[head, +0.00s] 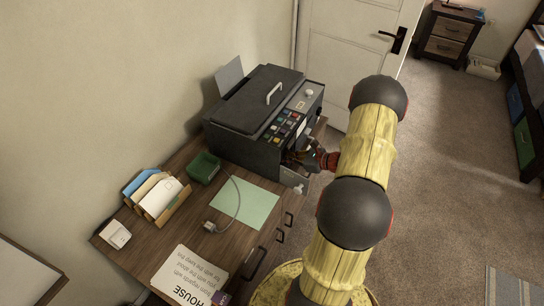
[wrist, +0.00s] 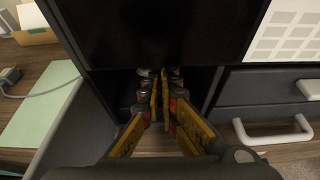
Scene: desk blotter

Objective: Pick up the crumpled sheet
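I cannot make out a crumpled sheet in either view. A large dark grey printer (head: 243,150) stands on the desk, with a dark opening low in its front. My gripper (head: 307,158) is at that opening, partly hidden by the printer and my arm. In the wrist view my gripper (wrist: 161,78) points into the dark opening. Its yellow and dark fingers lie close together with a narrow dark gap between them. Nothing clear shows between the tips, and the inside of the opening is too dark to read.
A green tray (head: 203,168), a letter holder (head: 160,197) and a printed card (head: 190,276) are on the desk. A white handle (wrist: 272,132) sticks out beside my gripper.

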